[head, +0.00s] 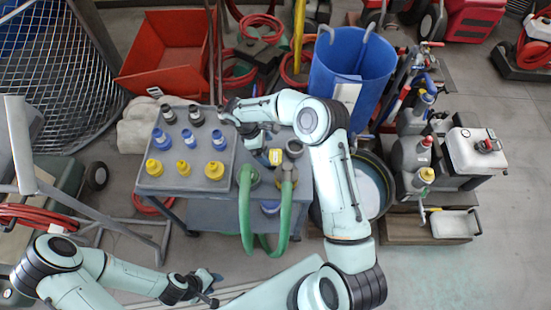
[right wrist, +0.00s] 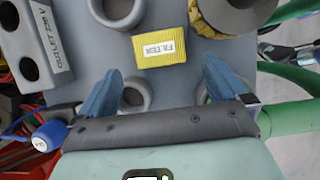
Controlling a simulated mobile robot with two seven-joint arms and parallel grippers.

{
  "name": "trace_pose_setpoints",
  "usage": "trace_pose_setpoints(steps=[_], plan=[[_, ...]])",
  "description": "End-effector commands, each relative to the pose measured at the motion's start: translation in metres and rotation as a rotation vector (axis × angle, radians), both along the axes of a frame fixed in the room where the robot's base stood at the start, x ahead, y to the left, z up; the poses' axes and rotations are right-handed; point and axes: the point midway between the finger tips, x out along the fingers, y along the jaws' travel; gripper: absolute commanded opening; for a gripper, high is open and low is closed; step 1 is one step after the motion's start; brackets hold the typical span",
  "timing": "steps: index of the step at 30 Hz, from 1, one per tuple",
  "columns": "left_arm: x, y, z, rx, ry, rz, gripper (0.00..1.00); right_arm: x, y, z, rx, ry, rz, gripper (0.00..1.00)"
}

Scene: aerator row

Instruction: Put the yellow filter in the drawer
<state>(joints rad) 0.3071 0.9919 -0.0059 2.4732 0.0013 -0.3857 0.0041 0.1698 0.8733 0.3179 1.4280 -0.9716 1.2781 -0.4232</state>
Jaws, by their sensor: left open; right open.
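The yellow filter (head: 275,156) is a small ribbed block with a white FILTER label. It sits on the right part of the grey cart top (head: 210,125), among grey rings and green hoses. In the right wrist view the filter (right wrist: 160,58) lies just ahead of my right gripper (right wrist: 163,70), roughly centred between its blue fingers. Those fingers are apart and hold nothing. In the head view my right gripper (head: 262,138) is partly hidden by its arm. My left gripper (head: 213,287) is open and empty, low in front of the cart. I cannot make out an open drawer.
Yellow fittings (head: 183,168), blue ones and dark ones stand in rows on the cart's left half. Green hoses (head: 246,215) hang over its front. A blue barrel (head: 350,75) stands behind right.

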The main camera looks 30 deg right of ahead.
Motion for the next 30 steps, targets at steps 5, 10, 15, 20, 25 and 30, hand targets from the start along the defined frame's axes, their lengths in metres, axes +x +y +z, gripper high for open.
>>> trace_pose_setpoints(steps=[5, 10, 15, 20, 25, 30], plan=[[0.000, 0.000, 0.000, 0.000, 0.000, 0.000, 0.43, -0.003, -0.005, -0.013, 0.000, 0.003, -0.002, 1.00], [-0.001, 0.000, -0.001, 0.000, 0.001, 0.001, 0.43, -0.009, -0.013, -0.038, 0.001, 0.003, -0.002, 1.00], [-0.001, 0.000, -0.001, 0.001, 0.002, 0.001, 0.43, -0.011, -0.017, -0.050, 0.001, 0.000, -0.001, 1.00], [-0.001, 0.000, -0.001, 0.000, 0.001, 0.000, 0.43, -0.010, -0.017, -0.049, 0.001, -0.001, -0.001, 1.00], [-0.001, 0.000, -0.001, 0.000, 0.001, 0.000, 0.43, -0.010, -0.017, -0.049, 0.001, -0.001, -0.001, 0.50], [-0.001, 0.000, -0.001, 0.000, 0.001, 0.000, 0.43, -0.010, -0.017, -0.049, 0.001, -0.001, -0.001, 0.45]])
